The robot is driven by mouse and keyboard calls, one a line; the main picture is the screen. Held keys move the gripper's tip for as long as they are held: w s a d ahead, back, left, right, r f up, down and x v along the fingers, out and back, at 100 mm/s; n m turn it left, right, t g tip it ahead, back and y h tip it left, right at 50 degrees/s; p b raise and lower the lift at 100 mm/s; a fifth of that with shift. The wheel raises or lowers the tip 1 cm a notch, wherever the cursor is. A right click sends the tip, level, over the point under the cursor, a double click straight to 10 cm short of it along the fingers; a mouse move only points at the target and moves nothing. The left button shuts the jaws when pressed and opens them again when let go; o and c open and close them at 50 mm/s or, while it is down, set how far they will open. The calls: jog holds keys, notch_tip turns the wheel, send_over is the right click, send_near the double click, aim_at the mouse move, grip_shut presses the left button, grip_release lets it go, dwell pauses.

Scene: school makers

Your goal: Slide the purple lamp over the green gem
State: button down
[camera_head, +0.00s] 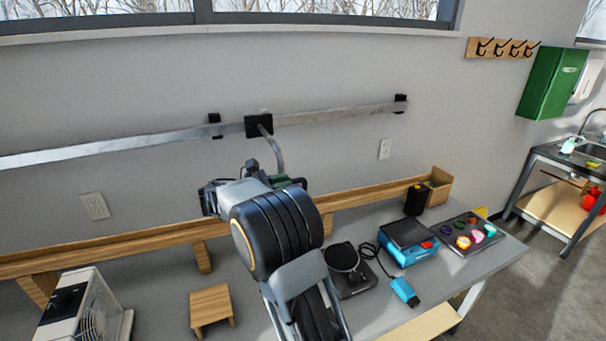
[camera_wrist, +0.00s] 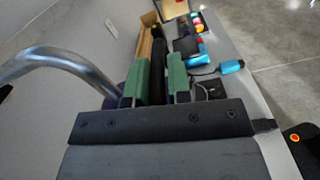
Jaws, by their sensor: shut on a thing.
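The lamp's grey curved tube (camera_head: 275,150) hangs from a black slider (camera_head: 258,125) on the wall rail. In the wrist view the tube (camera_wrist: 50,66) arches in at the left, and a sliver of the purple lamp (camera_wrist: 117,99) shows beside my gripper (camera_wrist: 162,62). The green finger pads stand close together with a dark part between them, which seems to be part of the lamp. In the head view my gripper (camera_head: 286,182) is at the tube's lower end, and my arm hides the lamp's head. I cannot make out the green gem in either view.
The metal rail (camera_head: 340,115) runs along the wall between black brackets. Below it is a long wooden ledge (camera_head: 130,241). On the bench are a wooden stool (camera_head: 211,306), a white fan unit (camera_head: 85,310), a blue device (camera_head: 408,246) and a tray of coloured pieces (camera_head: 452,240).

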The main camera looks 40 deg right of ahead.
jog(key=p+v, duration=0.1)
jog(key=v, duration=0.7)
jog(key=shift+r+p, duration=0.25)
jog(key=shift+p, duration=0.15)
jog(key=c, duration=1.4)
grip_release()
jog(key=shift+w, duration=0.1)
jog(key=shift+o, duration=1.4)
jog(key=shift+d+f, duration=0.1)
jog(key=shift+f, duration=0.1)
jog(key=p+v, duration=0.1)
jog(key=v, duration=0.6)
jog(key=shift+a+p, duration=0.3)
